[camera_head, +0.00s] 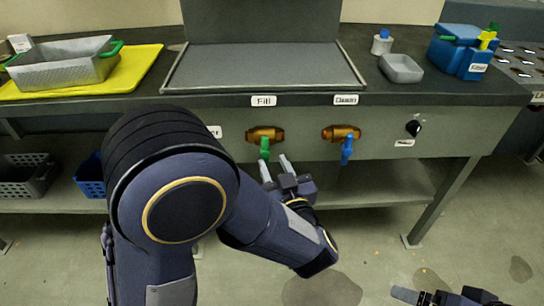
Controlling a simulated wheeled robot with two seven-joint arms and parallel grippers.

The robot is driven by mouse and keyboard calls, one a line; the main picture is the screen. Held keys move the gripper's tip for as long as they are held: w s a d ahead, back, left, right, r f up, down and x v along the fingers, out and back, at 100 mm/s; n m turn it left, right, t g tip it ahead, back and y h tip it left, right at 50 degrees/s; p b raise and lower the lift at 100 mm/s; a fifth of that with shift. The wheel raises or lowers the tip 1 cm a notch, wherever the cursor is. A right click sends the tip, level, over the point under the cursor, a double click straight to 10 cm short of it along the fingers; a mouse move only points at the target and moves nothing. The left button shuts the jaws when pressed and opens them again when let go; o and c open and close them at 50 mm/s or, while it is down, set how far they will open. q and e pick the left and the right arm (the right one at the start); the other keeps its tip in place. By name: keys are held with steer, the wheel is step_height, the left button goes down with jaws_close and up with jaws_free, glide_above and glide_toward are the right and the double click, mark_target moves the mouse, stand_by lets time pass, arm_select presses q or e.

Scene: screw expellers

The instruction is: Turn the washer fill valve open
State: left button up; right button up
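The fill valve (264,134) is a brass fitting on the grey front panel under a "Fill" label (263,100). Its green handle (264,147) hangs straight down. My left gripper (274,161) is just below and slightly right of the green handle. Its two pale fingers are apart and point up toward the panel, with nothing seen between them. Whether a fingertip touches the handle cannot be told. My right gripper (405,295) shows only partly at the bottom right edge, low and far from the valve. Its opening cannot be told.
A second brass valve with a blue handle (347,150) sits to the right under a "Drain" label (346,99). A black knob (413,128) is farther right. The worktop (440,90) overhangs above, and a lower shelf (390,185) runs below. My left arm hides the panel's left part.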

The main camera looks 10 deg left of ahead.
mark_target(266, 149)
arm_select(q)
steer(key=b+x, duration=0.1)
steer(key=x, duration=0.6)
steer(key=shift+w+a, duration=0.15)
steer(key=shift+a, duration=0.05)
steer(key=shift+c, duration=0.2)
jaws_close()
